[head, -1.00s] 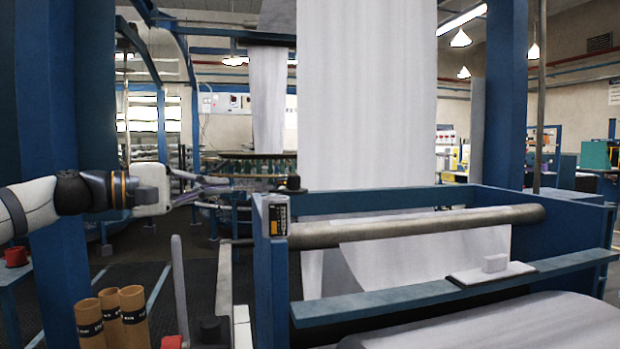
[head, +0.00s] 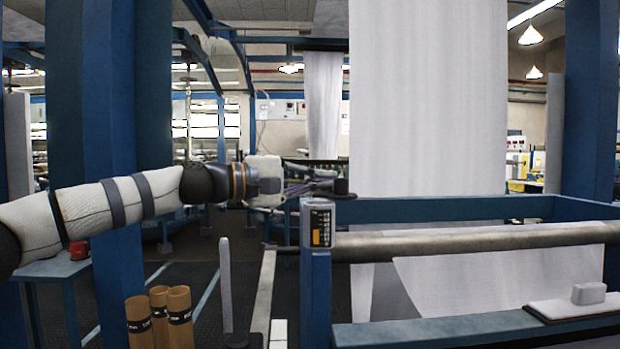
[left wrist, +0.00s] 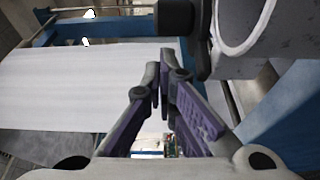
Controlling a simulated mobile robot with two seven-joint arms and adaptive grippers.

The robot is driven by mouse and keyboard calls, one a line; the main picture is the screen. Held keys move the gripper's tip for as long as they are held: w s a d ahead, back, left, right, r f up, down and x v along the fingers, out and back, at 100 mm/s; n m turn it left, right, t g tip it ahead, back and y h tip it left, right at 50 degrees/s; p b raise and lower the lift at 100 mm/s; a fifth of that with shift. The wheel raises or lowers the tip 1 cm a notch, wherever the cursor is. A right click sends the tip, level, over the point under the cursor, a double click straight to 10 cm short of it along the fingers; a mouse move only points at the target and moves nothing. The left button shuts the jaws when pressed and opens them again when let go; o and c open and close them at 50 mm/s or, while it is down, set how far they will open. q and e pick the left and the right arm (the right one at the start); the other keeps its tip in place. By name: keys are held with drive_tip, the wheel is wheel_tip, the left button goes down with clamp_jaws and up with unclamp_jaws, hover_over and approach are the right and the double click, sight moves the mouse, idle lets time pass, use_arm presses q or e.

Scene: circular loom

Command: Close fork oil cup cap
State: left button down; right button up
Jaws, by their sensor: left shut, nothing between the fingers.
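The fork oil cup (head: 318,225) is a grey cylinder with a yellow and black label, standing on a blue post in the head view. Its dark round cap (head: 343,189) shows just above it and to its right. In the left wrist view the cup (left wrist: 275,35) is at the upper right, its pale round rim uncovered, and the dark cap (left wrist: 201,40) stands open beside the rim. My left gripper (head: 326,184) is shut and empty, its fingertips close to the cap; it also shows in the left wrist view (left wrist: 161,68). I cannot tell whether they touch. My right gripper is not visible.
A grey roller (head: 480,241) and blue frame beams lie right of the cup. White fabric (head: 428,110) hangs behind. A blue column (head: 107,150) stands behind my left arm. Brown tubes (head: 160,315) and an upright grey rod (head: 225,285) are below it.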

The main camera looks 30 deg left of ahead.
use_arm(q)
drive_tip(key=shift+s+d+f, duration=0.1)
drive_tip(key=shift+s+d, duration=0.15)
drive_tip(key=shift+s, duration=0.05)
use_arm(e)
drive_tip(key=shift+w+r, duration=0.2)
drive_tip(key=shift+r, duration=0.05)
